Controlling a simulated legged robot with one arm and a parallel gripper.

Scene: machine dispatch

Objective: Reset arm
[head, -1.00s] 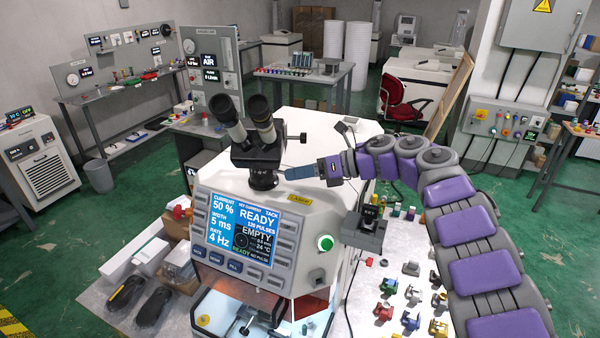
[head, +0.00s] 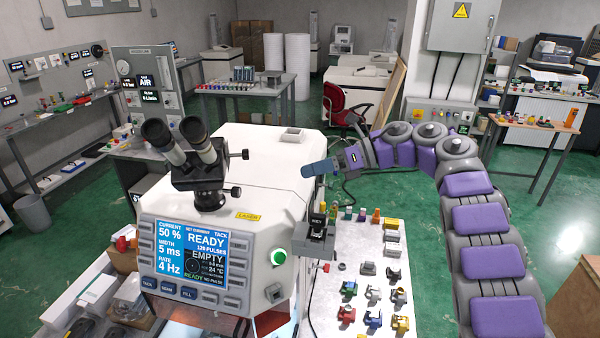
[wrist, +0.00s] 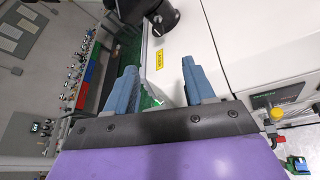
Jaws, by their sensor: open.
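My purple and grey arm curves in from the right in the head view. My gripper (head: 319,168) hangs in the air beside the right side of the white laser machine (head: 290,155), level with its top. In the wrist view my gripper (wrist: 158,88) shows two blue fingers standing apart with nothing held between them. The machine's microscope eyepiece (wrist: 160,15) and yellow laser label (wrist: 159,60) lie beyond the fingers. Any contact with the machine is not visible.
Several coloured fittings (head: 374,294) stand on the light table below my arm. A red chair (head: 347,110) and a grey cabinet (head: 462,25) stand behind.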

